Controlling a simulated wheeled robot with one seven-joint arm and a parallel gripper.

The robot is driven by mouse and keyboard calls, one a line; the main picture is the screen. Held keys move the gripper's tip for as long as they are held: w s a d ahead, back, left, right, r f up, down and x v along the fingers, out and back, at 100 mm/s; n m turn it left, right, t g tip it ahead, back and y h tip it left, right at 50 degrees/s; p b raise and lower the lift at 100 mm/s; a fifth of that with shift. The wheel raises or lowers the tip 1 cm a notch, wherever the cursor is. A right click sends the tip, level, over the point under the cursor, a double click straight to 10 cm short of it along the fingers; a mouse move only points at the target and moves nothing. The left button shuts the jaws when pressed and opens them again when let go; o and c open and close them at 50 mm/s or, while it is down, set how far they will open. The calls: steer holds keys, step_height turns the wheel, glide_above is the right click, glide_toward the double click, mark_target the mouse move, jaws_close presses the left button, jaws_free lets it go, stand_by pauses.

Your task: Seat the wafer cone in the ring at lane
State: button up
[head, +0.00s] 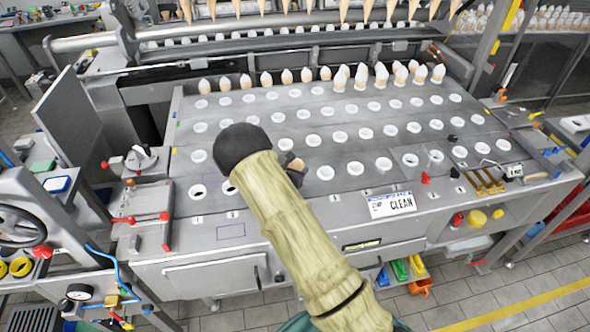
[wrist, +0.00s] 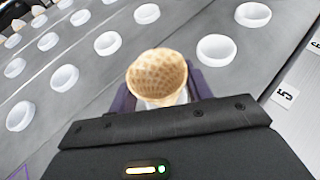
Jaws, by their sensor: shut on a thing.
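The tan wafer cone (wrist: 157,72) shows its open mouth in the wrist view, with its wall tilted in the picture. My gripper (wrist: 161,94) is shut on it, with a dark purple finger on each side. A white patch shows just below the cone between the fingers; I cannot tell if it is a ring. In the head view my gripper (head: 293,168) is over the front part of the ring plate, largely hidden behind my arm. White rings stand around it, one just to its right (head: 325,173). The cone's tip is hidden.
The grey plate holds rows of white rings, with filled white-topped cones (head: 286,76) standing along the back. Cones hang tip-down above the back edge. A lane label reading 5 (wrist: 285,95) is on the front strip. A CLEAN sign (head: 392,204) stands at the front.

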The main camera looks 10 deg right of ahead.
steer(key=shift+f+b, duration=0.3)
steer(key=shift+f, duration=0.2)
steer(key=o, duration=0.7)
steer(key=shift+o, duration=0.2)
steer(key=b+v, duration=0.3)
steer(key=v, duration=1.4)
steer(key=shift+s+b, duration=0.15)
steer(key=shift+b, duration=0.25)
steer(key=shift+r, duration=0.1)
